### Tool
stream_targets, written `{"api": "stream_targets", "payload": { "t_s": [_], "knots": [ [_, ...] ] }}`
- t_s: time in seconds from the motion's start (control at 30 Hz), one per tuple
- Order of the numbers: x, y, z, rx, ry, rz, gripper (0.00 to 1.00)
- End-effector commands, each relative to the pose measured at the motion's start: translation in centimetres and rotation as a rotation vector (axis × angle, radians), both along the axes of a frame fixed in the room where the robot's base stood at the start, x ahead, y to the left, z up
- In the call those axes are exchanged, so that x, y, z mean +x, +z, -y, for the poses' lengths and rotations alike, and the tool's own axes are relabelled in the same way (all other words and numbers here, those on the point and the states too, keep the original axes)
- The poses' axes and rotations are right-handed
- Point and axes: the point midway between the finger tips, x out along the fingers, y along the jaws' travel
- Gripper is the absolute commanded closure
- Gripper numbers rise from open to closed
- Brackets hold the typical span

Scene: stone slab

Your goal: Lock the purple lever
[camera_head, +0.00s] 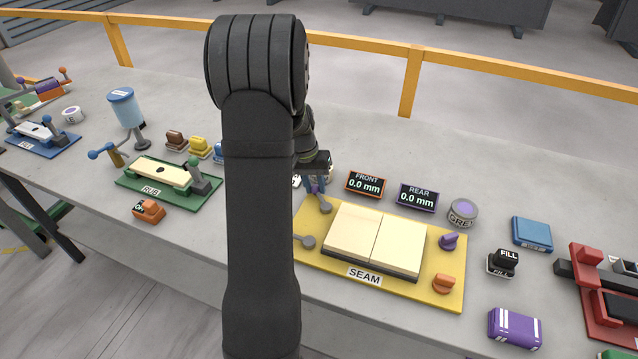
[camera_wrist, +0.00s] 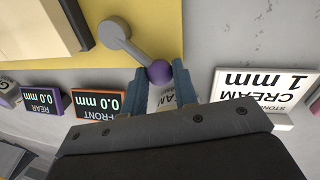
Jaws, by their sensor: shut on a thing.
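The purple lever has a grey arm and round pivot, with a purple ball knob (camera_wrist: 158,72) in the wrist view. Its pivot sits at the far left corner of the yellow SEAM board (camera_head: 440,285), and the arm reaches out past the board's edge. My gripper (camera_wrist: 162,78) is shut on the knob, one finger on each side. In the head view my gripper (camera_head: 318,180) is at that corner, and the knob is mostly hidden by it. Two pale slabs (camera_head: 376,240) lie side by side on the board.
A FRONT display (camera_head: 366,184) and a REAR display (camera_head: 417,197) both read 0.0 mm behind the board. A purple knob (camera_head: 449,241) and an orange knob (camera_head: 443,284) stand at the board's right. A white CREAM 1 mm label (camera_wrist: 262,88) lies near my gripper.

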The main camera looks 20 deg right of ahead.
Motion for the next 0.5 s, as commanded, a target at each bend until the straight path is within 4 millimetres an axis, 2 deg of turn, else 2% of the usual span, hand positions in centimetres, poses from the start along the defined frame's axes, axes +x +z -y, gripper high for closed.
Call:
{"api": "stream_targets", "payload": {
  "t_s": [0.5],
  "knots": [
    [-0.9,0.1,-3.0,-0.001,0.468,0.003,1.00]
  ]
}}
